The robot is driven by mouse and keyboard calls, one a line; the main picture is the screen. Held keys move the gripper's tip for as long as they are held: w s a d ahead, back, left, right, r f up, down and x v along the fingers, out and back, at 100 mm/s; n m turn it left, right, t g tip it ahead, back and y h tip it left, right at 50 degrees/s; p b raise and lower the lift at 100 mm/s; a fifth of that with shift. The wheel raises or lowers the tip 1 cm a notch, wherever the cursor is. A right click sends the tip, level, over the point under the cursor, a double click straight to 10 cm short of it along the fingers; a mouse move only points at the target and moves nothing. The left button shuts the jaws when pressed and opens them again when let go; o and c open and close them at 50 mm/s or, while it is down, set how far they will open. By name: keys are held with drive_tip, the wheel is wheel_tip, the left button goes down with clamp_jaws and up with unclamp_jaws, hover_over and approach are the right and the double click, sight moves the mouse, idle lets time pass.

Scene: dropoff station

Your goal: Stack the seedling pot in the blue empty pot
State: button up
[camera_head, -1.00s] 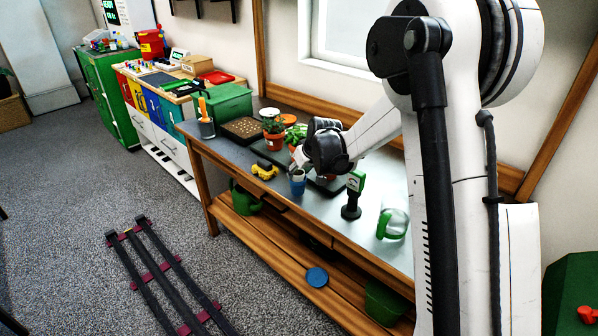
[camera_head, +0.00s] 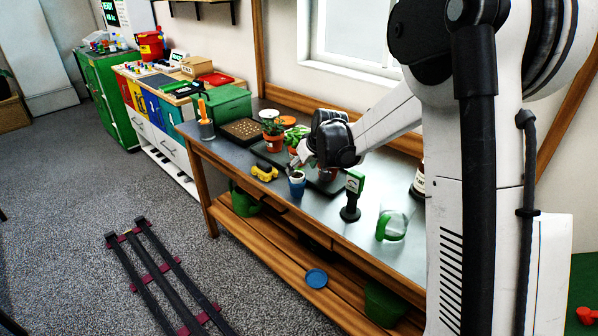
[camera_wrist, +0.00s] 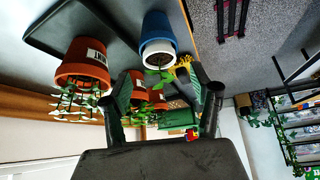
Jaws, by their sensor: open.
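The blue pot (camera_head: 297,188) stands upright near the front edge of the workbench. The white seedling pot (camera_head: 297,176) sits inside it, its rim showing at the top. In the wrist view, which is upside down, the blue pot (camera_wrist: 159,27) surrounds the white seedling pot (camera_wrist: 158,49), with dark soil and a small green seedling (camera_wrist: 160,76). My gripper (camera_wrist: 163,82) is open, its two fingers apart and no pot held between them. In the head view my gripper (camera_head: 305,156) is just above and behind the nested pots, apparently clear of them.
Terracotta pots with plants (camera_head: 273,143) stand behind on the bench; one is close beside my gripper in the wrist view (camera_wrist: 82,65). A yellow object (camera_head: 264,172) lies left. A black-and-green device (camera_head: 352,196) and a green-and-clear container (camera_head: 391,226) stand right.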

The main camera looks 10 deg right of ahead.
drive_tip(key=s+r+m, duration=0.1)
drive_tip(key=s+r, duration=0.7)
drive_tip(key=s, duration=0.4)
drive_tip(key=s+r+m, duration=0.1)
drive_tip(key=s+r, duration=0.6)
drive_tip(key=s, duration=0.4)
drive_tip(key=s+a+f+m+h, duration=0.1)
drive_tip(key=s+f, duration=0.2)
drive_tip(key=s, duration=1.4)
drive_tip(key=shift+s+t+h, duration=0.35)
drive_tip(key=shift+t+h, duration=0.05)
